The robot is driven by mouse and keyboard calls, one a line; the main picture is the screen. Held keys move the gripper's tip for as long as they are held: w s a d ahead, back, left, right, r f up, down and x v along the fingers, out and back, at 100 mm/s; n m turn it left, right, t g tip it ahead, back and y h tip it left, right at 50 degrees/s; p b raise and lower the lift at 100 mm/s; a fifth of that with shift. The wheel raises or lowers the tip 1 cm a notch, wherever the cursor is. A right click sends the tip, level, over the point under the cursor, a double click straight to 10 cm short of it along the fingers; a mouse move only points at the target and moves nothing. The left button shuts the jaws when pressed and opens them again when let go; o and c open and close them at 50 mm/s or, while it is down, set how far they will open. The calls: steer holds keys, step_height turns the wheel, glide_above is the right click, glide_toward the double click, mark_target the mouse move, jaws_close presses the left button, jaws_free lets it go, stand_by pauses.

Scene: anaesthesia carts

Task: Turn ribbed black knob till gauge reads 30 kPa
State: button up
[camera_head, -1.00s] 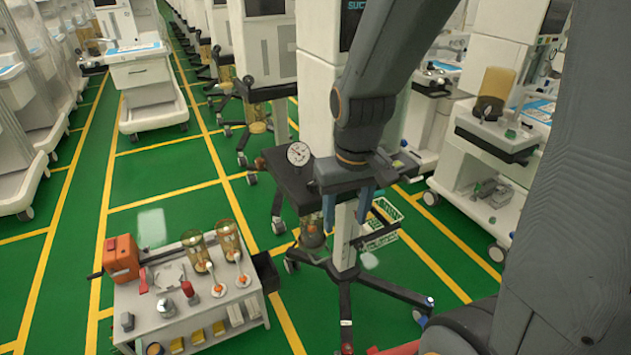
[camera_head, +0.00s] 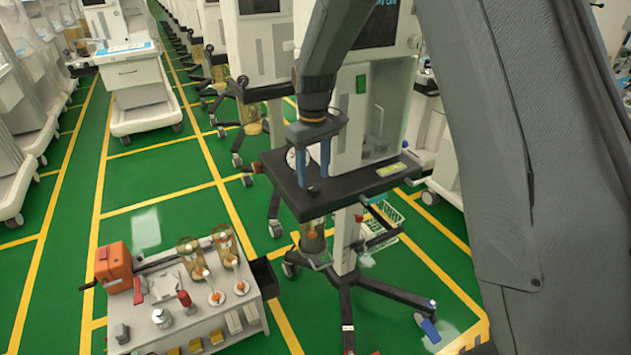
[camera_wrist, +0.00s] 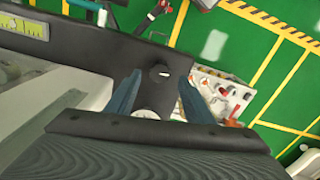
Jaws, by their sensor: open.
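The black knob (camera_head: 314,189) sits on the front edge of the black shelf of a wheeled stand. It also shows in the wrist view (camera_wrist: 160,73), with a small white mark; its ribs are too small to make out. The round white gauge (camera_head: 291,158) stands just behind it, partly hidden by my gripper; in the wrist view only a pale piece of it (camera_wrist: 146,114) shows, and its reading cannot be told. My gripper (camera_head: 313,178) is open, its blue fingers pointing down over the shelf. In the wrist view the knob appears between the fingertips; I cannot tell whether they touch it.
The black shelf (camera_head: 380,181) carries a yellow-green label (camera_head: 391,169) at its right. A white cart with tools and jars (camera_head: 205,318) stands at lower left.

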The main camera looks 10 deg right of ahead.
mark_target(314, 187)
steer(key=shift+f+p, duration=0.4)
steer(key=shift+f, duration=1.55)
steer(key=c, duration=1)
steer(key=shift+m, duration=0.8)
steer(key=shift+c, duration=0.2)
steer(key=o, duration=1)
steer(key=shift+o, duration=0.2)
steer(key=shift+r, duration=0.1)
steer(key=shift+r+b, duration=0.9)
steer(key=shift+r, duration=2.95)
